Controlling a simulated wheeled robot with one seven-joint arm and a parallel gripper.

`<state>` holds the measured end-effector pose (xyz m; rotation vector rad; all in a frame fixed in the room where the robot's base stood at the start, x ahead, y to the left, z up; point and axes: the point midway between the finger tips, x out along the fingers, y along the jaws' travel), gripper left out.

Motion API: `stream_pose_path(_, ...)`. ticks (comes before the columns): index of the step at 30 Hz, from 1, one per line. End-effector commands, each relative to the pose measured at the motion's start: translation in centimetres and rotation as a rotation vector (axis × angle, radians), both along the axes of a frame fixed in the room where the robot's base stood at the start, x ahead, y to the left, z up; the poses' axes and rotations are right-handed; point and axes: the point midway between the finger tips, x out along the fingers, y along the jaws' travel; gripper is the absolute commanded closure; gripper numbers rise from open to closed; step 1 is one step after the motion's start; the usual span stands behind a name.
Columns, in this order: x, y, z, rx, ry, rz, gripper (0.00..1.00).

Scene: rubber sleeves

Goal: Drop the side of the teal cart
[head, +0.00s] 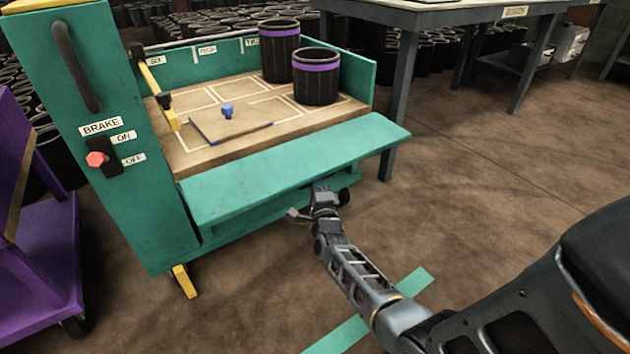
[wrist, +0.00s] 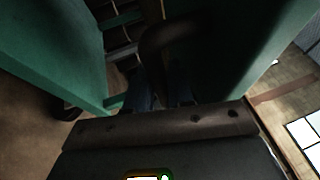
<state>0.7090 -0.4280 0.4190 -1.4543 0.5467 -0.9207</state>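The teal cart (head: 153,205) stands at the left with its bed facing me. Its teal side panel (head: 290,170) is folded outward along the bed's front edge and looks nearly flat, tilted slightly. My gripper (head: 322,190) is low at the front of the cart, just under the panel's outer edge; its fingertips are hidden there. In the wrist view, two bluish fingers (wrist: 163,92) stand apart beside a dark curved bar (wrist: 168,38), between teal surfaces. Shadow hides whether they grip the bar. A brake switch with a red knob (head: 97,159) is on the end panel.
Two black sleeves with purple bands (head: 316,80) (head: 280,50) stand on the wooden bed (head: 200,105), near a board with a blue knob (head: 227,112). A purple cart (head: 45,260) is at the left. A grey table (head: 400,90) stands behind. The right floor is clear.

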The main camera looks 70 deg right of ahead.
Motion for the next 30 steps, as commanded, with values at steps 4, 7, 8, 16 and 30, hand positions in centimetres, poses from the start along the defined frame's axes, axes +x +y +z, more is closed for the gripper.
stream_pose_path(4,0.0,0.0,0.0,0.0,0.0,0.0,0.92)
stream_pose_path(7,0.0,0.0,0.0,0.0,0.0,0.0,1.0)
stream_pose_path(8,0.0,0.0,0.0,0.0,0.0,0.0,1.0)
stream_pose_path(16,0.0,0.0,0.0,0.0,0.0,0.0,1.0)
stream_pose_path(30,-0.5,0.3,2.3,0.059,0.094,-0.001,1.0)
